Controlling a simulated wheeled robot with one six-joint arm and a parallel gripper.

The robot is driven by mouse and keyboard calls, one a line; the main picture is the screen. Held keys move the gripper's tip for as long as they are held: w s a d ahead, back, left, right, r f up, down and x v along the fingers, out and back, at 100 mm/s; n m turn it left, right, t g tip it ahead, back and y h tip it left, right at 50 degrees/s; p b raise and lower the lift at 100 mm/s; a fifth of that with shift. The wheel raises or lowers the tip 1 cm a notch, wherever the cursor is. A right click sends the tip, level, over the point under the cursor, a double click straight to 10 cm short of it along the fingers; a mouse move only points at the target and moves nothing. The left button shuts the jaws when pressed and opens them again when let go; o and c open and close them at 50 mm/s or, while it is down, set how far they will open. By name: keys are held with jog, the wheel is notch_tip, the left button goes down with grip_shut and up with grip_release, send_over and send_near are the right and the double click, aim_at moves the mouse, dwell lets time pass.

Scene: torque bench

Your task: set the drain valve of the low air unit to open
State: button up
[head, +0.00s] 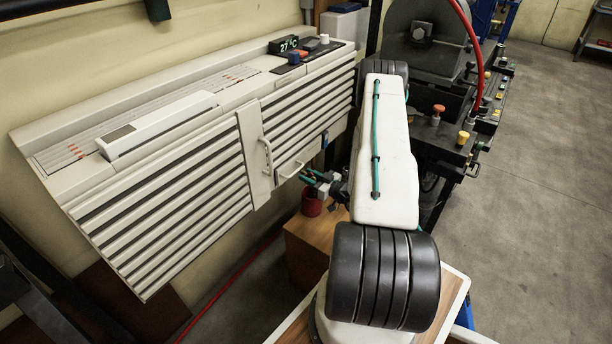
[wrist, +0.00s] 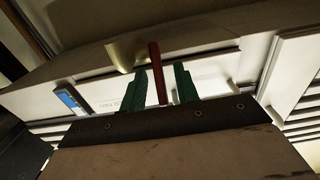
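The low air unit (head: 165,165) is a long white cabinet with dark slats against the wall at left. In the wrist view, the drain valve shows as a brass body (wrist: 124,54) with a narrow red lever (wrist: 157,74) under the unit's edge. My gripper (wrist: 162,88) has two green fingers, apart, one on each side of the red lever. Gaps show between the lever and both fingers, so it does not look gripped. In the head view, my gripper (head: 318,182) is by the unit's lower right end, partly behind my arm; the valve cannot be made out there.
A display reading 27 °C (head: 288,45) and small controls sit on the unit's top. White handles (head: 267,157) stand out from its front. A red cylinder (head: 311,202) stands on a wooden box (head: 305,250) below my gripper. Dark machinery (head: 440,110) is close at right; open floor lies beyond.

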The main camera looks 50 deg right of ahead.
jog(key=shift+w, duration=0.8)
grip_shut()
jog(key=shift+s+f+t, duration=0.2)
jog(key=shift+f+t, duration=0.05)
jog(key=shift+t, duration=0.85)
jog(key=shift+s+f+t, duration=0.1)
jog(key=shift+s+t, duration=0.15)
jog(key=shift+t, duration=1.05)
grip_release()
